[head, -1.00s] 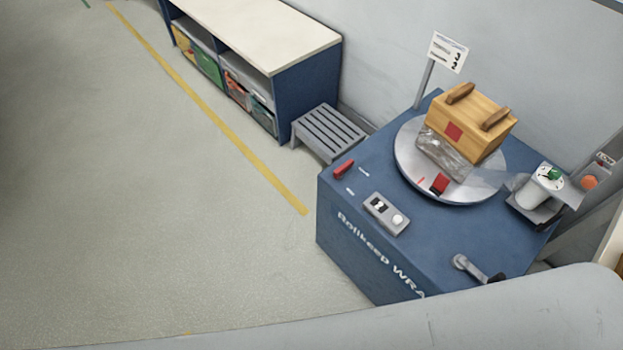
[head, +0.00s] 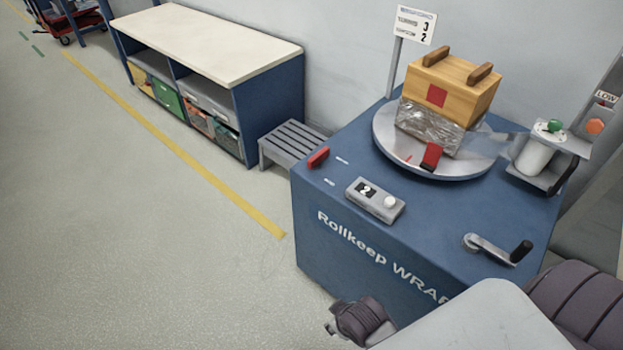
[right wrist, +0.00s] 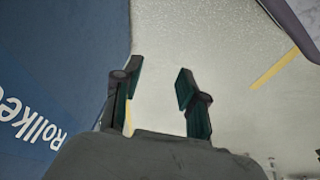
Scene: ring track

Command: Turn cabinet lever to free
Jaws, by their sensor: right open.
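The blue cabinet (head: 335,255) stands at the right of the head view, with "Rollkeep" lettering on its front. A small red lever (head: 318,157) lies at the left edge of its top, beside two small white labels too small to read. The cabinet's side also shows at the left of the right wrist view (right wrist: 50,60). My right gripper (right wrist: 159,80) is open and empty, pointing over the floor beside the cabinet front. In the head view my arm shows low, in front of the cabinet, apart from the lever. My left gripper is not in view.
On the cabinet stand a turntable (head: 392,163) bearing a film-wrapped load and wooden block (head: 455,85), a counter box (head: 362,205) reading 2, a crank (head: 490,248) and a film roll (head: 533,157). A grey slatted step (head: 290,142) and a shelf unit (head: 215,40) are behind. Floor at left is clear.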

